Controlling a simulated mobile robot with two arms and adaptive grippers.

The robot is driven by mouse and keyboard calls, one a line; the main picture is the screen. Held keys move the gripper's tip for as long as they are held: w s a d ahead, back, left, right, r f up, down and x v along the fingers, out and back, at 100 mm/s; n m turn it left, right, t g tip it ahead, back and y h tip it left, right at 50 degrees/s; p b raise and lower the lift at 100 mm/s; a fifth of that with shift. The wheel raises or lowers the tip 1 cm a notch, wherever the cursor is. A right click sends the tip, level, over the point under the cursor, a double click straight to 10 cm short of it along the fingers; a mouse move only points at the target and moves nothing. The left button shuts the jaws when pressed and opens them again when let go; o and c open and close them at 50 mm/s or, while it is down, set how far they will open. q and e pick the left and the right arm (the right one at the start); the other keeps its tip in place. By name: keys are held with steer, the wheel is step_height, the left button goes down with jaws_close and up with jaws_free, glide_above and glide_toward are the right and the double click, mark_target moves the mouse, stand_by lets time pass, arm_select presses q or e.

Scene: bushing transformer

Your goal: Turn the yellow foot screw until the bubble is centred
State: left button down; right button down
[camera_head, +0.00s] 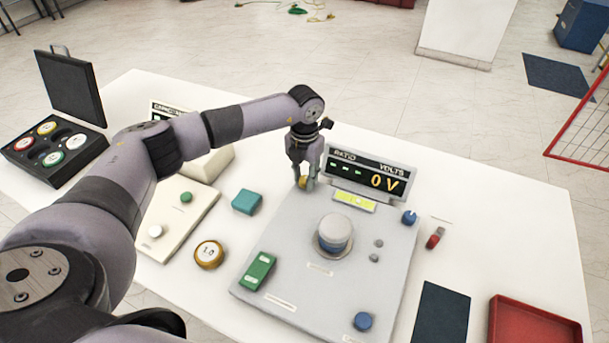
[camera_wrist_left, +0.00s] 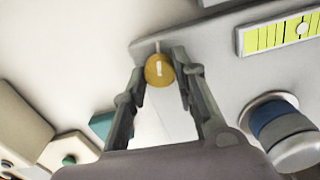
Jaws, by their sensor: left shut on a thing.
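The yellow foot screw (camera_wrist_left: 159,71) sits at the corner of the grey instrument plate (camera_head: 290,275). My left gripper (camera_wrist_left: 160,78) has its two fingers on either side of the screw and is shut on it. In the head view the screw (camera_head: 302,183) shows only partly between the fingertips of my left gripper (camera_head: 304,184). The yellow-green level vial (camera_head: 354,200) lies below the display. In the left wrist view the vial (camera_wrist_left: 281,36) shows a pale round bubble right of its middle, close to a dark mark. My right gripper is not in view.
A display (camera_head: 370,176) reads 0 V. Blue knobs (camera_head: 363,321) stand on other corners of the plate, and a large white and blue knob (camera_head: 334,233) at its middle. A teal block (camera_head: 247,201), a brass weight (camera_head: 209,254) and a green block (camera_head: 258,271) are nearby. A red tray (camera_head: 533,322) lies right.

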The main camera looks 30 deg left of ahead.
arm_select(q)
steer(key=shift+n, duration=0.3)
steer(key=n+b, duration=0.1)
steer(key=n, duration=0.2)
steer(key=shift+n, duration=0.4)
steer(key=n+b, duration=0.1)
steer(key=n, duration=0.4)
steer(key=shift+r, duration=0.1)
steer(key=c, duration=1.3)
jaws_free()
step_height(320, 180, up, 12)
